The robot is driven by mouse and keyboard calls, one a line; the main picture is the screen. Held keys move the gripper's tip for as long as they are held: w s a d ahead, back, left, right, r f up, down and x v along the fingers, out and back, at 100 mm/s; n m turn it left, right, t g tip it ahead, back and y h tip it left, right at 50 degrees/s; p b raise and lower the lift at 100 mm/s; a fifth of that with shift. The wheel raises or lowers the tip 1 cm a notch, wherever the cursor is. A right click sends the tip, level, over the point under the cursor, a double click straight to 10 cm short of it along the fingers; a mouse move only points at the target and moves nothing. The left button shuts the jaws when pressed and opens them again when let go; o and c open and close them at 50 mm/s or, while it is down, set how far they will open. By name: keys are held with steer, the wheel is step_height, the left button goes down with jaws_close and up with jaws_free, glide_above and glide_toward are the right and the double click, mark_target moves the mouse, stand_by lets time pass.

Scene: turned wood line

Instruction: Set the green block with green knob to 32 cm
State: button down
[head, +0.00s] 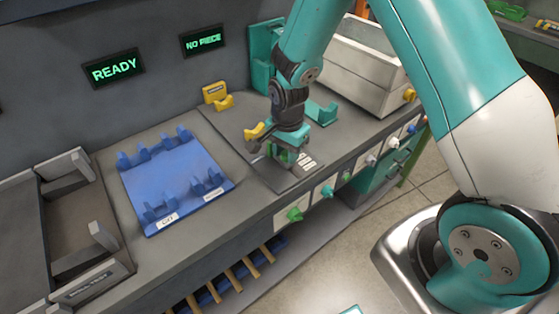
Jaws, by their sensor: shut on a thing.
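My gripper (286,148) points down over the plate (267,171) on the bench. It is shut on a green piece (288,157), seen between and below the fingers; this looks like the green block, mostly hidden by the gripper. I cannot make out a knob on it, nor any centimetre scale. A green knob (294,214) sits on the bench's front face, below and in front of the gripper. A white label (305,160) lies just right of the fingers.
A yellow piece (256,131) is close left of the gripper, and a yellow holder (217,96) stands behind. A teal cradle (322,113) is to the right. A blue tray (175,185) lies left. Screens read "READY" (115,68) and "NO PIECE" (203,40).

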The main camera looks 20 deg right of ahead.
steer(key=shift+d, duration=0.1)
steer(key=c, duration=1)
jaws_free()
step_height(320, 180, up, 18)
steer(key=shift+f+b, duration=0.25)
steer(key=shift+b, duration=0.8)
steer(key=s+a+r+n+y, duration=0.1)
steer(key=s+a+r+n, duration=0.1)
steer(key=s+n, duration=0.4)
steer(key=s+a+r+n+y, duration=0.1)
steer(key=s+a+r+n, duration=0.1)
steer(key=s+a+n, duration=0.2)
steer(key=s+a+r+n+y, duration=0.1)
steer(key=s+a+n+y, duration=0.1)
steer(key=s+n, duration=0.7)
steer(key=shift+s+a+r+n, duration=0.1)
steer(key=shift+s+a+r, duration=0.05)
steer(key=shift+s, duration=0.4)
steer(key=shift+s+a+r+n, duration=0.1)
steer(key=shift+s+a, duration=0.1)
steer(key=shift+s, duration=0.4)
steer(key=shift+s+a+r+n, duration=0.1)
steer(key=shift+s+a+r, duration=0.05)
steer(key=shift+s, duration=0.4)
